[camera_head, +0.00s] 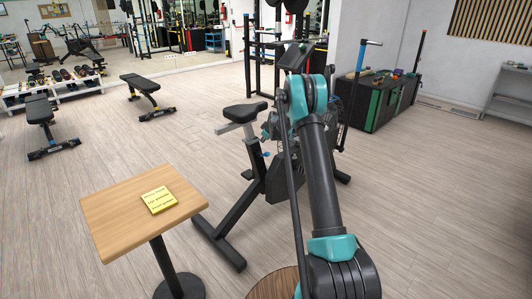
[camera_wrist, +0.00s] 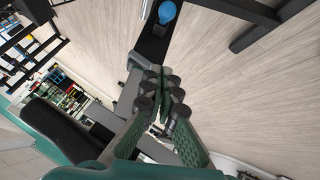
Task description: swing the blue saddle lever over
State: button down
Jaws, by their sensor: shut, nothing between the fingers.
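The blue saddle lever (camera_wrist: 167,12) shows as a rounded blue knob at the top of the wrist view, on the dark frame of the exercise bike. A small blue spot below the saddle in the head view (camera_head: 266,154) appears to be the same lever. The black saddle (camera_head: 245,112) sits on its post above it. My gripper (camera_wrist: 164,92) is shut and empty in the wrist view, with its fingertips together below the knob in the picture and apart from it. In the head view my arm hides most of the gripper and part of the bike.
A wooden table (camera_head: 110,215) with a yellow note (camera_head: 159,200) stands at the front left. Weight benches (camera_head: 147,90) stand farther back. The floor left of the bike is open.

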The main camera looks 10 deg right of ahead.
send_over(265, 155)
jog(key=a, duration=0.3)
notch_tip(265, 155, down, 7)
jog(key=shift+d+f, duration=1.35)
jog(key=shift+f, duration=0.25)
jog(key=shift+d, duration=0.1)
jog(key=shift+s+d+f, duration=0.1)
jog(key=shift+s+f, duration=0.05)
